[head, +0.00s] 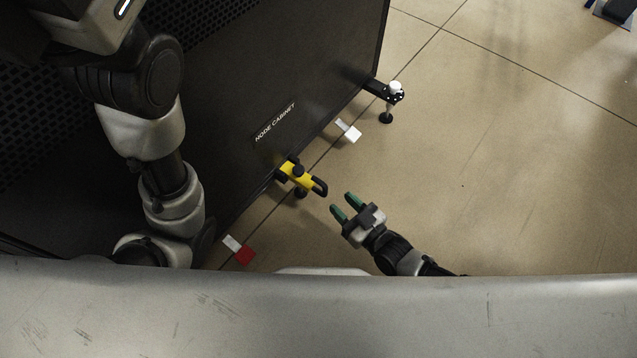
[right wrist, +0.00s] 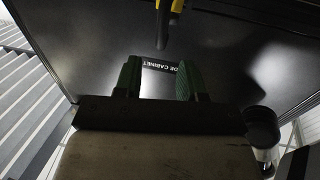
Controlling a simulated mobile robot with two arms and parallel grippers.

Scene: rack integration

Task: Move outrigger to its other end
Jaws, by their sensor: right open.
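The outrigger, a yellow block (head: 298,174) with black knobs and a black loop handle (head: 320,187), sits at the lower edge of the dark cabinet (head: 330,60). A dark round foot shows under it. My right gripper (head: 343,204) has green fingers, is open and empty, and stands just right of and below the handle, apart from it. In the right wrist view, the yellow part (right wrist: 177,6) and dark handle (right wrist: 163,30) show at the top, beyond the open fingers (right wrist: 158,73). My left arm crosses the cabinet at left; its gripper does not show.
A white tag (head: 348,131) and a red-and-white tag (head: 240,252) lie along the cabinet's lower edge, on either side of the outrigger. A black arm with a white-topped foot (head: 390,94) juts from the cabinet's far corner.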

